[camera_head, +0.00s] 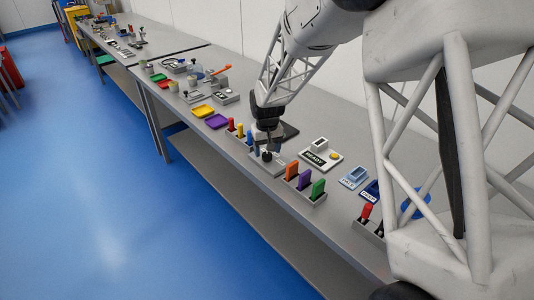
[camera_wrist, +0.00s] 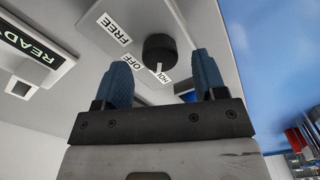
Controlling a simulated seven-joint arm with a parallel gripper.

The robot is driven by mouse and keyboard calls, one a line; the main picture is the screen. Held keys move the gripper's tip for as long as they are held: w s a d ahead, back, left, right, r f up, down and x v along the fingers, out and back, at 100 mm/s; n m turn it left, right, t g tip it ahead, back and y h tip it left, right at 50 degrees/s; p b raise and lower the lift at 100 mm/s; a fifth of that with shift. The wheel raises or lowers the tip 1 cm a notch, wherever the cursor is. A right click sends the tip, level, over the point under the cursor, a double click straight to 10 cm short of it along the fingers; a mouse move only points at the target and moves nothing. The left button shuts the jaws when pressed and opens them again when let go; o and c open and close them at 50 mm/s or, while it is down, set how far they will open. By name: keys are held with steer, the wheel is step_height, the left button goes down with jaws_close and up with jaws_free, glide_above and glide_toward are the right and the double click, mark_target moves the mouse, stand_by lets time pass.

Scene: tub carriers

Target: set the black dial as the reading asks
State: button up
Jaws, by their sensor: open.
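The black dial (camera_wrist: 160,48) is a round dark knob on a light plate in the wrist view. Around it are labels FREE (camera_wrist: 111,27) and OFF (camera_wrist: 118,37), and a third, partly hidden one that seems to start with HOL (camera_wrist: 161,75). Which label the dial points to I cannot tell. My gripper (camera_wrist: 164,76) is open, its two blue fingers apart and empty, with the dial beyond and between their tips. In the head view my gripper (camera_head: 266,148) is low over the dial's plate (camera_head: 258,165). A sign reading READY (camera_head: 314,157) stands right of it.
Orange, purple and green blocks (camera_head: 304,179) stand in a holder just in front. Red, yellow and blue pieces (camera_head: 240,131) stand to the left, beyond them yellow and purple trays (camera_head: 216,121). Blue labelled tubs (camera_head: 354,177) are to the right. The bench's front edge is close.

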mark_target(269, 155)
steer(key=shift+r, duration=2.65)
steer(key=shift+s+d+r, duration=0.25)
steer(key=shift+d+r, duration=0.1)
steer(key=shift+r, duration=0.1)
steer(key=s+d+r+m+t, duration=0.1)
steer(key=s+d+r, duration=0.65)
steer(key=s, duration=0.25)
steer(key=s+d+r+m, duration=0.1)
steer(key=s+d+r, duration=0.5)
steer(key=s+d, duration=0.3)
steer(key=s+d+m, duration=0.1)
steer(key=s+d, duration=0.2)
steer(key=s, duration=0.8)
steer(key=s+d+m+t, duration=0.1)
steer(key=s+d, duration=0.2)
steer(key=s, duration=0.8)
steer(key=shift+d+r+t, duration=0.15)
steer(key=shift+r+t, duration=0.15)
steer(key=shift+r, duration=0.1)
